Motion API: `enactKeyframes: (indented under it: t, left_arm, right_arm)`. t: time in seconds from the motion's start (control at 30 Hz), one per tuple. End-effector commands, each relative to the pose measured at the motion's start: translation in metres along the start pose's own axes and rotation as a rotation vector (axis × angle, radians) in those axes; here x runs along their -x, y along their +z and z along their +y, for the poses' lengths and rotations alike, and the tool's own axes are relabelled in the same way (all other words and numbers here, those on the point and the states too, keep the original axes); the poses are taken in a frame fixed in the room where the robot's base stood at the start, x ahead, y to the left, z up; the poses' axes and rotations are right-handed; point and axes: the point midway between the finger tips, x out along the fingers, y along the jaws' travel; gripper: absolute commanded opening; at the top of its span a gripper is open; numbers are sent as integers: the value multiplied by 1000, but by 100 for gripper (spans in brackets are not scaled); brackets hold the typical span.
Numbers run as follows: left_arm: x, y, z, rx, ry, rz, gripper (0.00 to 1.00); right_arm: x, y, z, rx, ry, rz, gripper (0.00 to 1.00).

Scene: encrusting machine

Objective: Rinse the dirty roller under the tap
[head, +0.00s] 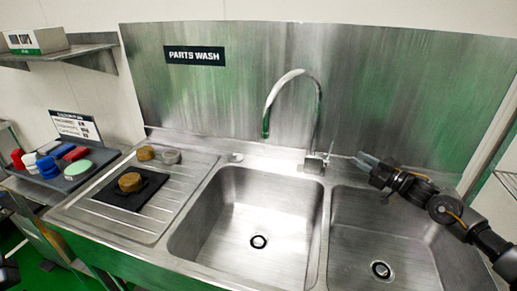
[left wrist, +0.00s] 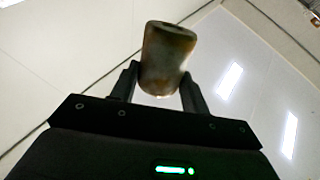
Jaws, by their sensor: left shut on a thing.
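The dirty roller (left wrist: 167,57) is a pale, brown-stained cylinder in the left wrist view. My left gripper (left wrist: 160,85) is shut on it, with a finger at each side. Neither the roller nor that gripper can be made out in the head view. The curved tap (head: 292,85) stands behind the sink, its spout end above the left basin (head: 245,215); no water stream shows. My right gripper (head: 366,161) is beside the tap's lever (head: 338,156), over the back of the right basin; whether its fingers are apart or touching the lever is unclear.
The ribbed drainboard (head: 175,205) at left holds a black mat (head: 113,195) with a brown round piece (head: 130,182), plus two small round pieces behind. A dark tray (head: 75,181) of coloured items stands further left. The left basin is empty and clear.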

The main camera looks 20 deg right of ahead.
Motion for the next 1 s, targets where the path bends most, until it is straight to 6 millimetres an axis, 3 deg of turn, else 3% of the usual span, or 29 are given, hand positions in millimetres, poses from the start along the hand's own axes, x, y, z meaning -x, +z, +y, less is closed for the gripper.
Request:
enactKeyframes:
  t: [0.4,0.57,0.67,0.77,1.0]
  left_arm:
    - [-1,0,2,2,3,1,20]
    - [-8,11,28,30,53,-2,20]
    - [-16,22,64,68,124,-3,20]
    - [-23,33,113,118,217,-6,20]
    - [-26,42,242,255,472,-13,20]
  right_arm:
    - [0,0,0,-1,0,0,28]
    - [0,0,0,-1,0,0,28]
    - [0,0,0,-1,0,0,28]
    - [-1,0,0,0,0,0,28]
    - [0,0,0,-1,0,0,28]
